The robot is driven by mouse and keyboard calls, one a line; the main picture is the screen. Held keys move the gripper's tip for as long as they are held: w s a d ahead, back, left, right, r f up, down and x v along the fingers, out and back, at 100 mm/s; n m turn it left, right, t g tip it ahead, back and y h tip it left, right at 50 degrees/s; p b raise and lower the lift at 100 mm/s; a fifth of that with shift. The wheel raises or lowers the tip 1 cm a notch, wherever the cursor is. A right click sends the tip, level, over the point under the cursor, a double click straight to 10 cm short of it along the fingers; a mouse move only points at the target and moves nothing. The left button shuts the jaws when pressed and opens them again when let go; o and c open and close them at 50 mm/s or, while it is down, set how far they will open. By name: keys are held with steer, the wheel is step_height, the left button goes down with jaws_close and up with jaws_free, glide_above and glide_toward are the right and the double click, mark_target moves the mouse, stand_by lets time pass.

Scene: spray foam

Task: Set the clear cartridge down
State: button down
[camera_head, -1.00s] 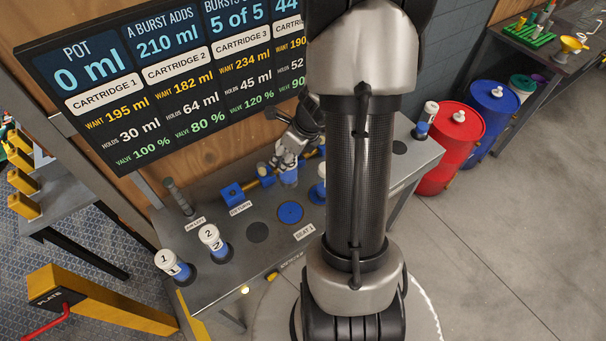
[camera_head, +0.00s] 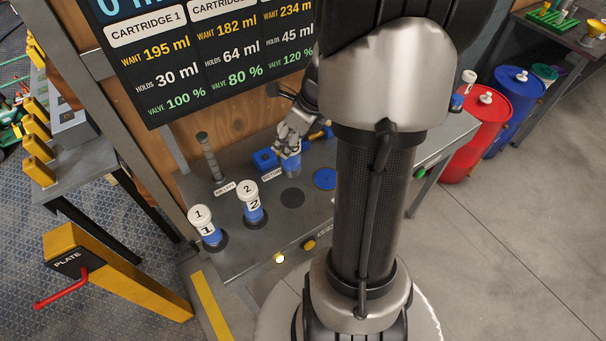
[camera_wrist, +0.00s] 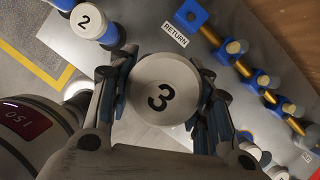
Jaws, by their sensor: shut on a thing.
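My gripper (camera_head: 293,140) is shut on cartridge 3, which has a white lid and a blue body (camera_head: 292,163) in the head view. In the wrist view its lid marked 3 (camera_wrist: 166,89) sits between the fingers of my gripper (camera_wrist: 165,95). The cartridge looks upright and appears behind an empty dark round seat (camera_head: 292,197) on the grey bench. Its base is partly hidden, so I cannot tell whether it touches the bench. A blue disc (camera_head: 325,179) lies right of the dark seat.
Cartridge 1 (camera_head: 207,228) and cartridge 2 (camera_head: 252,204) stand in dark seats at the left; cartridge 2 also shows in the wrist view (camera_wrist: 92,22). A blue block (camera_head: 265,159) by the RETURN label and a grey post (camera_head: 209,158) stand behind. The bench front has buttons (camera_head: 309,244).

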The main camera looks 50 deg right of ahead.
mark_target(299, 161)
step_height(299, 161, down, 14)
steer(key=b, duration=0.6)
steer(key=shift+f+b, duration=0.15)
steer(key=shift+b, duration=0.15)
steer(key=shift+f, duration=0.1)
steer(key=shift+f, duration=0.15)
steer(key=c, duration=0.8)
jaws_free()
steer(key=shift+a, duration=0.1)
steer(key=shift+c, duration=0.2)
steer(key=shift+r, duration=0.2)
steer(key=shift+r, duration=0.35)
steer(key=p+v, duration=0.5)
steer(key=v, duration=0.6)
steer(key=shift+s+r+p, duration=0.15)
steer(key=shift+s+p, duration=0.15)
steer(key=shift+p, duration=0.05)
steer(key=shift+w, duration=0.1)
